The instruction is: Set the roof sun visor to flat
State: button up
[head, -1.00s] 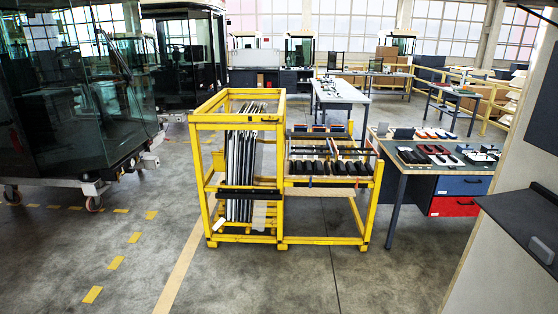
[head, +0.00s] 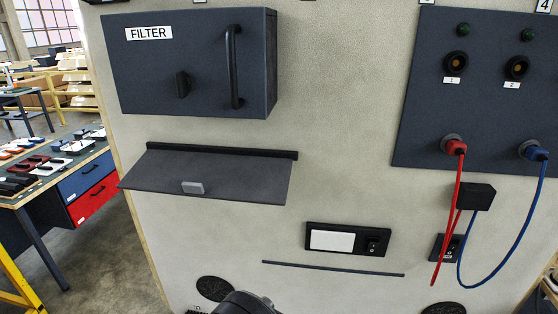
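The roof sun visor (head: 235,180) is a dark grey flap on the beige panel, below the box marked FILTER. A black hinge bar (head: 220,151) runs along its upper edge. The flap stands out from the panel toward me; its exact angle is hard to tell. A small light grey tab (head: 192,187) sits near its free edge. A black rounded part of my arm shows at the bottom edge, below the visor and apart from it. My gripper's fingers are not in view.
The dark FILTER box (head: 190,65) with a vertical handle juts out above the visor. At right are a socket board (head: 475,95) with red and blue cables and a display-and-switch unit (head: 348,240). A workbench (head: 60,170) stands at left.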

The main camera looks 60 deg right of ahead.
aim_at(236, 178)
jog(key=z, duration=1.05)
